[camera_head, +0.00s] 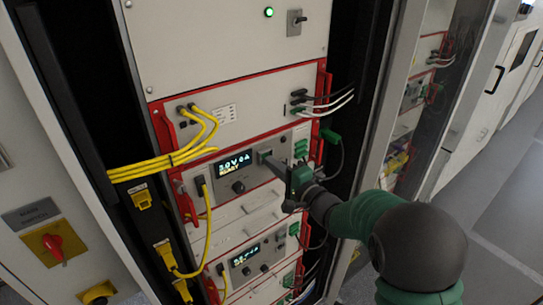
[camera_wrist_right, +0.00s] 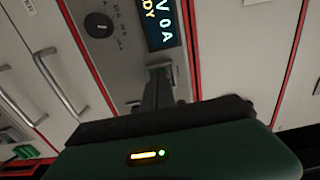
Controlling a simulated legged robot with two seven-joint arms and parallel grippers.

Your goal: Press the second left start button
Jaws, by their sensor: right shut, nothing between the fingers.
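The battery cycler rack holds stacked panels with red edges. The upper cycler unit (camera_head: 218,190) has a lit display (camera_head: 234,163) reading what looks like "50V 0A" and a black knob (camera_head: 238,187). In the right wrist view the same display (camera_wrist_right: 160,22) and knob (camera_wrist_right: 98,25) show upside of my fingers. My right gripper (camera_head: 266,157) is shut and empty, its tips at the panel just right of the display. It also shows in the right wrist view (camera_wrist_right: 158,75), its tips hiding whatever button is there. I cannot tell whether they touch. My left gripper is not in view.
A lower unit with a similar display (camera_head: 245,256) sits below. Yellow cables (camera_head: 160,165) run along the left of the rack, and black and white cables (camera_head: 325,104) on the right. An open glass door (camera_head: 440,90) stands to the right. A red switch (camera_head: 54,246) is at left.

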